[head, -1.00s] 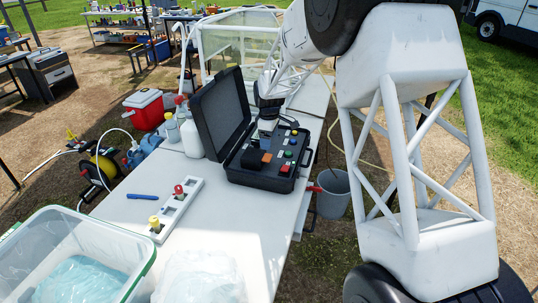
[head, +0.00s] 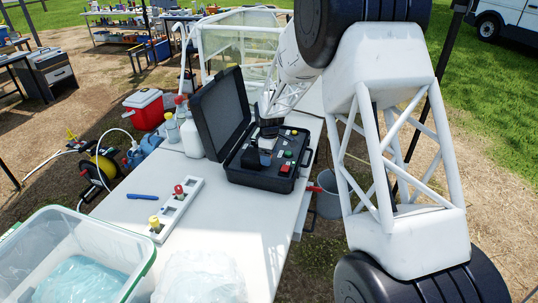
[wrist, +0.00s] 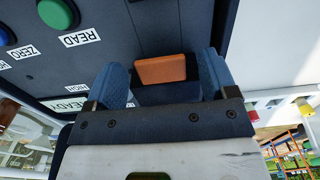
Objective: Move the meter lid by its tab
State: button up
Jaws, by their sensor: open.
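The meter (head: 262,178) is a black case on the white table, its large cover (head: 221,108) standing open to the left. In the wrist view an orange tab (wrist: 160,69) lies on a dark block, which looks like the small meter lid (wrist: 165,95). My gripper (wrist: 162,75) is open, with one blue finger on each side of the tab and gaps between. Whether the fingers touch the lid cannot be told. In the head view my gripper (head: 266,146) is over the meter panel and hides most of the orange tab.
Coloured buttons sit beside my gripper, including a green one (wrist: 57,13). A clear tub (head: 135,285) stands in front. A bucket (head: 330,200) is right of the table.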

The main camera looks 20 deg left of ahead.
aim_at(254, 154)
jog(key=shift+c, duration=0.2)
jog(key=c, duration=1.3)
jog(key=shift+o, duration=0.2)
jog(key=shift+a+r, duration=0.1)
jog(key=shift+r, duration=0.1)
jog(key=shift+a+r+h, duration=0.75)
jog(key=shift+r+h, duration=0.15)
jog(key=shift+h, duration=0.3)
jog(key=a+r+h, duration=0.1)
jog(key=h, duration=0.1)
jog(key=a+r+h, duration=0.1)
jog(key=a, duration=0.1)
jog(key=shift+a+r+h, duration=0.1)
jog(key=shift+r+h, duration=0.1)
jog(key=shift+h, duration=0.2)
jog(key=shift+a+r, duration=0.35)
jog(key=shift+a, duration=0.35)
jog(key=shift+a+r, duration=0.25)
jog(key=shift+a, duration=0.7)
